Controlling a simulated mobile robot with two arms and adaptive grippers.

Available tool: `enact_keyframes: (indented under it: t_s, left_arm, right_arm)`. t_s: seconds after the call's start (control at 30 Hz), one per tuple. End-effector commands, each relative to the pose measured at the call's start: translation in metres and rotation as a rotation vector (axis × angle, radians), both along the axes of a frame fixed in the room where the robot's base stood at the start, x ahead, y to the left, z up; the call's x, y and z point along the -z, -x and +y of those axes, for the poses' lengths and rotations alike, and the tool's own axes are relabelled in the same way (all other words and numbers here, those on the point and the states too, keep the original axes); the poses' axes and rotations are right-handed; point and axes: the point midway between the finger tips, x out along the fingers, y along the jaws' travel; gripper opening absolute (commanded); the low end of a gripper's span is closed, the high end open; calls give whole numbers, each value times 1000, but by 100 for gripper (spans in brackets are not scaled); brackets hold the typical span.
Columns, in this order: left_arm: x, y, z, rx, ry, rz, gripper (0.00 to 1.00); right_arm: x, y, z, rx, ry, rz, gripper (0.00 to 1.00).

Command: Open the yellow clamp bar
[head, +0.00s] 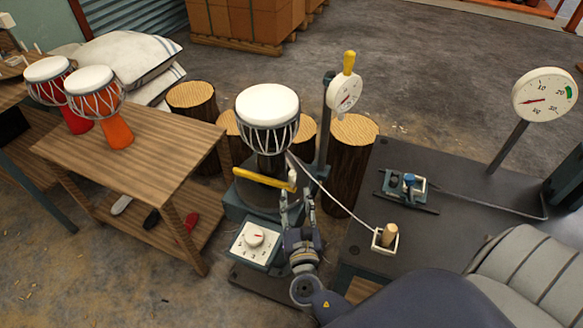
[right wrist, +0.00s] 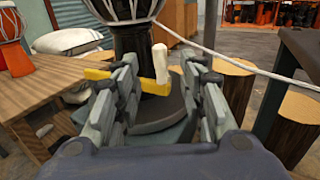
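The yellow clamp bar (head: 262,180) lies across the base of the stand, in front of the dark foot of a white-headed goblet drum (head: 267,118). A pale upright knob (head: 292,178) is at the bar's right end. In the right wrist view the bar (right wrist: 153,87) and the knob (right wrist: 161,62) show between my fingers. My right gripper (head: 297,203) is open, with its fingers on either side of the knob's end of the bar. I cannot tell whether they touch it. The left finger hides part of the bar in the wrist view. My left gripper is not in view.
A box with a dial (head: 252,243) sits in front of the stand. A post with a round gauge (head: 344,92) rises behind it. A pale cord runs right to a wooden peg (head: 389,235) on the dark bench (head: 455,225). Log stumps (head: 352,165) stand close behind. A wooden table (head: 150,150) holds two drums.

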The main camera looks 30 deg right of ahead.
Motion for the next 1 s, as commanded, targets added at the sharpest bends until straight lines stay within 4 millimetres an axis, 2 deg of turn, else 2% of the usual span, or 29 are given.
enact_keyframes:
  t_s: [0.2,0.3,0.4,0.5,0.7,0.9,0.93,1.0]
  left_arm:
    - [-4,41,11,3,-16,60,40]
    - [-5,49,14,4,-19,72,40]
    - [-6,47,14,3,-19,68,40]
    - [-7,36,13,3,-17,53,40]
    - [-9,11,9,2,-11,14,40]
    - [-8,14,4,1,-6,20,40]
    - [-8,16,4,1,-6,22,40]
    - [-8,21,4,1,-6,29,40]
  right_arm:
    - [-3,-39,-17,1,0,-3,38]
    - [-1,-55,-25,1,-1,-1,38]
    - [-1,-70,-31,1,-1,-2,38]
    - [-1,-80,-36,1,-2,-1,38]
    - [0,-88,-39,0,-2,0,38]
    - [0,-88,-40,0,-2,0,38]
    - [0,-88,-39,0,-3,1,36]
    - [0,-88,-39,0,-3,1,20]
